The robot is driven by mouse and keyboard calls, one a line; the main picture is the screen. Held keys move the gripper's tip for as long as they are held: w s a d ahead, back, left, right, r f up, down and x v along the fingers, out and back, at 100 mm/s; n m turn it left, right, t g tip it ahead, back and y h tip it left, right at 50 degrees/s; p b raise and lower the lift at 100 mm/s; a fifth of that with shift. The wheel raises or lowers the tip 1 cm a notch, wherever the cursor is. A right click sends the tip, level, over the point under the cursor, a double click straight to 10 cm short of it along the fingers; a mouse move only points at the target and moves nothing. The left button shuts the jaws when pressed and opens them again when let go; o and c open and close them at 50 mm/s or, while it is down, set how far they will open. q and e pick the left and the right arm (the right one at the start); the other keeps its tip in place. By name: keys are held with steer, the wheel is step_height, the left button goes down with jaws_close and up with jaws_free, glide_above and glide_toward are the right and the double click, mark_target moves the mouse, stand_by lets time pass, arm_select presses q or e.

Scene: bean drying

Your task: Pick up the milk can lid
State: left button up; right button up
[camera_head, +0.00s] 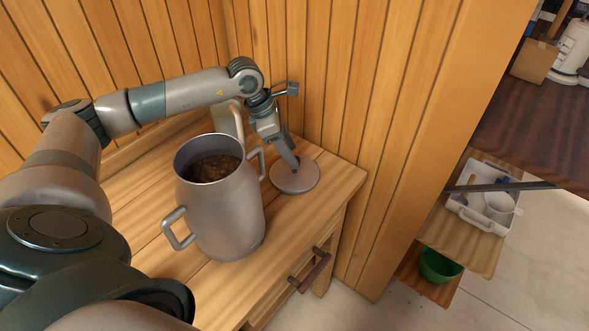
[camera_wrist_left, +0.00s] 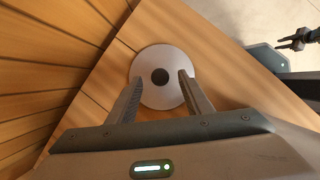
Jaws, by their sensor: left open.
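The milk can lid (camera_head: 302,181) is a flat grey disc lying on the wooden table, to the right of the milk can. In the left wrist view the lid (camera_wrist_left: 161,57) shows from above with a dark round knob (camera_wrist_left: 160,76) at its middle. My left gripper (camera_head: 294,167) is just over the lid, pointing down. In the wrist view its two fingers (camera_wrist_left: 158,84) are apart on either side of the knob, with a gap to it. The metal milk can (camera_head: 222,213) stands upright and uncovered, with brown beans (camera_head: 210,168) inside. My right gripper is not in the head view.
The wooden table (camera_head: 231,288) has a drawer handle (camera_head: 310,270) at its front. Slatted wooden walls close in behind and to the right. A light-coloured object (camera_head: 229,121) stands behind the can. A white tray (camera_head: 470,219) and green bowl (camera_head: 438,266) sit lower right.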

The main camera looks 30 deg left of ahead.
mark_target(302, 180)
arm_select(q)
steer(key=shift+d+f+p, duration=0.15)
steer(key=shift+f+p, duration=0.15)
steer(key=shift+p, duration=0.05)
steer(key=p+x, duration=0.1)
steer(key=x, duration=0.1)
steer(key=shift+w+f+p, duration=0.1)
steer(key=shift+f+p, duration=0.25)
steer(key=shift+f, duration=0.05)
steer(key=shift+w+d+f, duration=0.1)
steer(key=shift+w+f, duration=0.05)
steer(key=shift+f, duration=0.4)
jaws_close()
